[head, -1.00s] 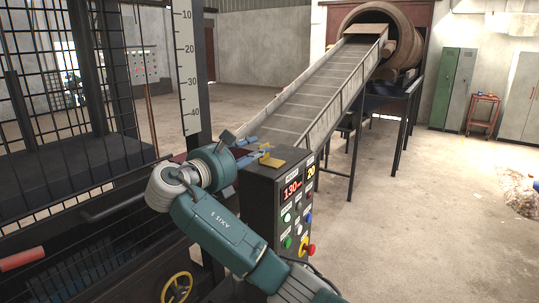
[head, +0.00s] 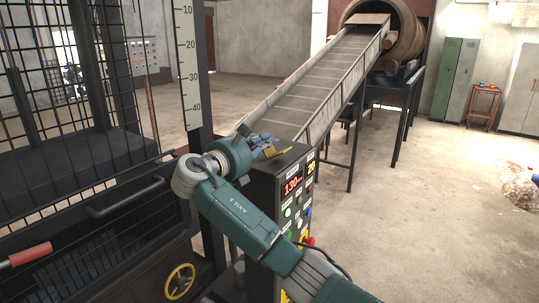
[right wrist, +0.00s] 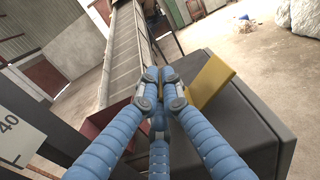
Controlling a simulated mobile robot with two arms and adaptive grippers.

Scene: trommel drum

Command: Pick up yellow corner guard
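The yellow corner guard (head: 277,152) lies on top of the dark control box (head: 262,200) and is partly covered by my blue fingers in the head view. In the right wrist view the guard (right wrist: 209,82) shows as a tilted yellow plate just right of the fingertips, at the box's far edge. My right gripper (head: 262,145) is at the guard. My left gripper is not in view.
The box front carries a red display and several buttons. A sloping conveyor (head: 315,90) rises behind it to the rusty drum (head: 408,38). A ruler post (head: 190,65) and mesh cage (head: 60,90) stand at left. Open floor (head: 420,210) lies at right.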

